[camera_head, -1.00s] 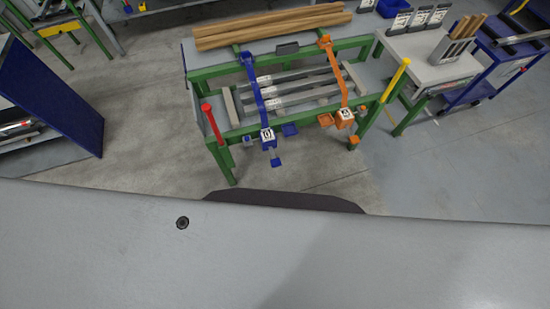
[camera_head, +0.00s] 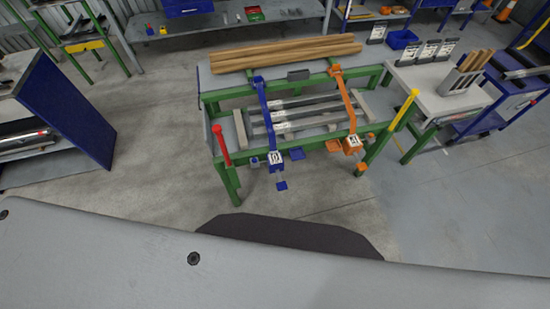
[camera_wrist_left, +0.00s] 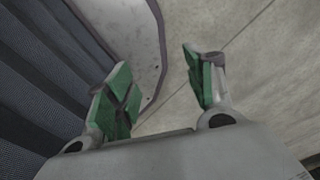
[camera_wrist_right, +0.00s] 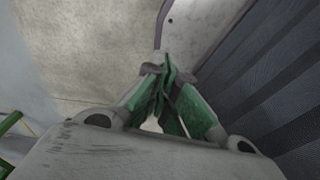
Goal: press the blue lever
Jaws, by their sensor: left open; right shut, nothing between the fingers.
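The blue lever (camera_head: 264,105) is a long blue arm on the green-framed runout table (camera_head: 238,91), left of a similar orange arm (camera_head: 346,105). It runs from the table's back edge toward the front, to a blue block with a white label (camera_head: 275,158). A blue tip (camera_head: 281,185) hangs below the block. Neither gripper shows in the head view, and the lever is in neither wrist view. My left gripper (camera_wrist_left: 156,82) is open and empty above the floor. My right gripper (camera_wrist_right: 163,82) is shut with nothing between its green fingers.
A red handle (camera_head: 221,144) stands at the table's left front and a yellow one (camera_head: 405,109) at its right. Wooden beams (camera_head: 285,52) lie across the back. A side table (camera_head: 443,90) stands at right, a blue panel (camera_head: 66,112) at left. Bare floor lies before the table.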

